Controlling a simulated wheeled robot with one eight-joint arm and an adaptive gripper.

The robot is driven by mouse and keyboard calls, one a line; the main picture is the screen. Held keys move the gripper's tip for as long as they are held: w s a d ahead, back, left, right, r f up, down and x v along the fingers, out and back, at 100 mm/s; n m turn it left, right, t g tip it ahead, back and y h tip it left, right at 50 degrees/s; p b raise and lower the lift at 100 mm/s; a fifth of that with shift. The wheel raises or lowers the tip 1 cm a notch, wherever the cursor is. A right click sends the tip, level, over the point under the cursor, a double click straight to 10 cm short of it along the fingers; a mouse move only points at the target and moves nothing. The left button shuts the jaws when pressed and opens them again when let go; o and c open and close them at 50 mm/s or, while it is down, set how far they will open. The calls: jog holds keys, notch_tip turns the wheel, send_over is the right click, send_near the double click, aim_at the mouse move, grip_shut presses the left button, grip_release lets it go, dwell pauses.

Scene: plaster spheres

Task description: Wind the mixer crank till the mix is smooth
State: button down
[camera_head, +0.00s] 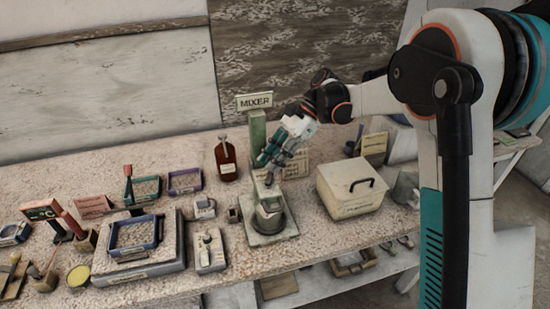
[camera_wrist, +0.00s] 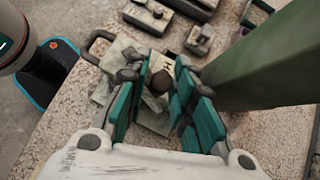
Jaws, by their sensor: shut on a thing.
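The mixer, with its green post (camera_head: 257,130) and "MIXER" sign (camera_head: 254,101), stands mid-table. A dark metal bowl (camera_head: 269,222) sits on its pale green base (camera_head: 289,234). My gripper (camera_head: 270,168) points down above the bowl, just right of the post. In the wrist view, my gripper's teal fingers (camera_wrist: 158,84) are closed around a dark brown round knob (camera_wrist: 160,82), which looks like the crank's handle. The green post (camera_wrist: 258,65) rises close on the right there. The rest of the crank is hidden by the fingers. The mix's texture cannot be made out.
A cream lidded box (camera_head: 352,190) stands right of the mixer and a brown bottle (camera_head: 226,160) behind it on the left. A grey device (camera_head: 209,250) and a balance-like platform with a blue tray (camera_head: 133,236) lie left. The table's front edge is near the mixer.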

jog(key=shift+f, duration=0.1)
jog(key=c, duration=1.5)
grip_release()
jog(key=shift+a, duration=0.1)
jog(key=s+d+r+m+t, duration=0.3)
jog(key=d+m, duration=0.1)
jog(key=s+d+r+m+t+p, duration=0.1)
jog(key=s+d+r+m+t, duration=0.2)
jog(key=d+m, duration=0.1)
jog(key=s+d+r+m+t+p, duration=0.1)
jog(key=s+d+r+m+t, duration=0.2)
jog(key=d+r+m, duration=0.1)
jog(key=shift+d, duration=0.35)
